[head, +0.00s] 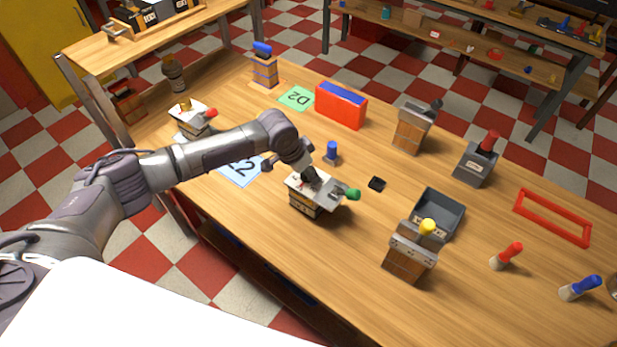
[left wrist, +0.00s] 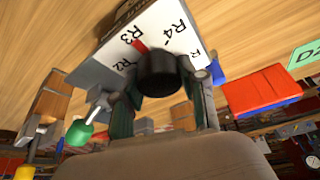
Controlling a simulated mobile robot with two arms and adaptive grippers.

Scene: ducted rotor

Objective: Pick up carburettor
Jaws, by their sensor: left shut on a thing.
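My left gripper (head: 310,176) is at a small white-topped stand (head: 297,184) near the middle of the workbench. In the left wrist view the fingers (left wrist: 165,85) are shut on a dark round part (left wrist: 158,72). It may be the carburettor; its shape is mostly hidden in the head view. The part is at the stand's white top (left wrist: 125,50), marked R2, R3 and R4. I cannot tell whether it touches the top. A green-handled lever (head: 352,194) is at the stand's right side. My right gripper is not in view.
A grey bin (head: 438,215) and a yellow-knobbed block (head: 410,255) stand to the right. A small black piece (head: 377,184) and a blue peg (head: 332,150) are close by. A red-and-blue box (head: 341,106) is behind. The blue card (head: 238,172) lies left.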

